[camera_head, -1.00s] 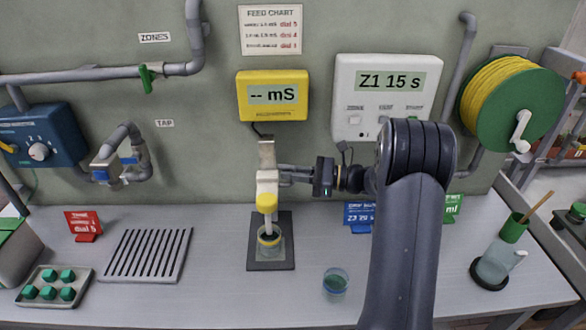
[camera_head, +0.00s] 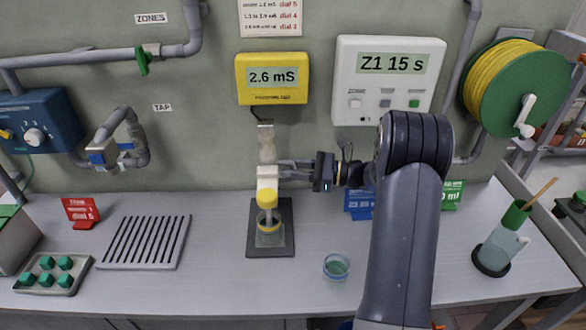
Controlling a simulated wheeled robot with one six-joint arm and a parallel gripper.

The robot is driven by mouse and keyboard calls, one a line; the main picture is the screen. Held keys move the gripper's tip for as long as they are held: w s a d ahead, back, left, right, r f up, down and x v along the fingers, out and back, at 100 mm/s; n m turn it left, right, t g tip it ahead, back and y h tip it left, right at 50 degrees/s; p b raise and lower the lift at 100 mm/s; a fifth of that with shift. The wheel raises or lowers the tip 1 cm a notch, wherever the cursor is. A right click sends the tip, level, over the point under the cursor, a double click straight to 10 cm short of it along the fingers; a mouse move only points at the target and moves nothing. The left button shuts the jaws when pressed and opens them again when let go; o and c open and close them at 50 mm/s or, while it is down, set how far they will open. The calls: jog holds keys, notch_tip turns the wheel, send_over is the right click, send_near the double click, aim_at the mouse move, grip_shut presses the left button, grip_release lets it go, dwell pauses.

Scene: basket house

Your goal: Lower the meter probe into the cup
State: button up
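The meter probe has a white body (camera_head: 267,183) and a yellow collar (camera_head: 268,199), and its lower end is down inside the clear cup (camera_head: 270,236). The cup stands on a dark mat (camera_head: 284,249) on the bench. The yellow meter (camera_head: 272,78) on the wall reads 2.6 mS. My gripper (camera_head: 288,173) comes in from the right at the probe's white body. Its fingers are small here, and I cannot tell whether they are closed on it.
A slotted grate (camera_head: 145,242) and a tray of green cubes (camera_head: 52,272) lie to the left. A bottle with a green neck (camera_head: 502,245) stands at the right.

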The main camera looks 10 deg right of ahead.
jog(key=b+v, duration=0.2)
jog(key=v, duration=0.8)
jog(key=shift+s+d, duration=0.15)
jog(key=shift+d, duration=0.1)
jog(key=p+x, duration=0.2)
jog(key=x, duration=0.9)
notch_tip(320, 180, up, 2)
jog(key=shift+d+r+p, duration=0.1)
jog(key=shift+r+p, duration=0.1)
jog(key=shift+p, duration=0.65)
jog(key=shift+r, duration=0.5)
